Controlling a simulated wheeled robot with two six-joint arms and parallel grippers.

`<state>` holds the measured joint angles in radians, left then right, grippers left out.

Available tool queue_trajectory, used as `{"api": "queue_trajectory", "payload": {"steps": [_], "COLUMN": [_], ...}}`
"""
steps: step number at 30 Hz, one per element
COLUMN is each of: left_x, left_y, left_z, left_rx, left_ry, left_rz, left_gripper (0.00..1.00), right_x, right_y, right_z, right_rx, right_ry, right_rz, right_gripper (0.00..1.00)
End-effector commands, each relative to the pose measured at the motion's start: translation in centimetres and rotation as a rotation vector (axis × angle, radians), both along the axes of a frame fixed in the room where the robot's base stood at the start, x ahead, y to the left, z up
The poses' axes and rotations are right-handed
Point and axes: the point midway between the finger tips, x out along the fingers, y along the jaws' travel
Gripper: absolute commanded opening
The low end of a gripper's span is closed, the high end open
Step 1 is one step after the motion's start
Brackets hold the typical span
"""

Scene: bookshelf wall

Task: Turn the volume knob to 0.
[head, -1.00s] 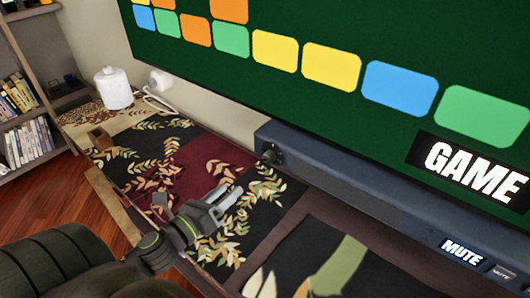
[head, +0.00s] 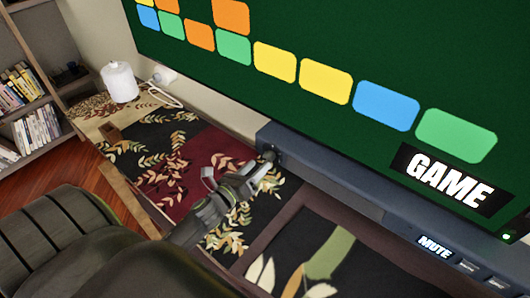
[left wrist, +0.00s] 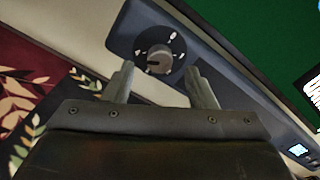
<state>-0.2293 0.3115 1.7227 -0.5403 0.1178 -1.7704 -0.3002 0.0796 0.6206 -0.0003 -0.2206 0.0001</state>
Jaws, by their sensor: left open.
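The volume knob (left wrist: 158,58) is a round grey knob on a dark dial with white marks, at the left end of the blue-grey soundbar (left wrist: 215,75). In the head view the knob (head: 270,156) is small, on the soundbar's left end. My left gripper (left wrist: 162,85) is open, with a finger on each side below the knob in the wrist view. In the head view my left gripper (head: 241,174) is close to the knob, in front of it. I cannot tell whether it touches. The knob's exact setting is too small to read. My right gripper is not in view.
A large green screen (head: 330,65) rises behind the soundbar, with a GAME label (head: 448,183). A MUTE label (head: 435,246) is on the soundbar's right. A patterned cloth (head: 200,155) covers the surface. A white canister (head: 119,82) stands at the back left, and a bookshelf is at far left.

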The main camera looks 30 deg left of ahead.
Motion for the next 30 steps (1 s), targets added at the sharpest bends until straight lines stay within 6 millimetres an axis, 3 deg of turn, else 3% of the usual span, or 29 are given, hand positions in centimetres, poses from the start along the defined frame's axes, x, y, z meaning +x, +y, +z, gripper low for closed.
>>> {"api": "queue_trajectory", "payload": {"steps": [3,9,21,30], "left_x": [2.1,4.1,4.6,4.6], "left_y": [-0.2,-0.4,-0.4,-0.4], "left_z": [0.3,0.1,0.0,0.0], "left_rx": [-0.002,0.000,0.000,0.000], "left_ry": [-0.001,-0.001,0.000,0.000], "left_rz": [0.000,0.000,0.000,0.000], "left_gripper": [0.51,0.51,0.50,0.10], "right_x": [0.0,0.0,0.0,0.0], "right_y": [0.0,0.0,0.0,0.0], "right_z": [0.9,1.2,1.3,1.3], "right_rx": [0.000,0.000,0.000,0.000], "right_ry": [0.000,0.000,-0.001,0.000], "right_rz": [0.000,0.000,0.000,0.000], "right_gripper": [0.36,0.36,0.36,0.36]}}
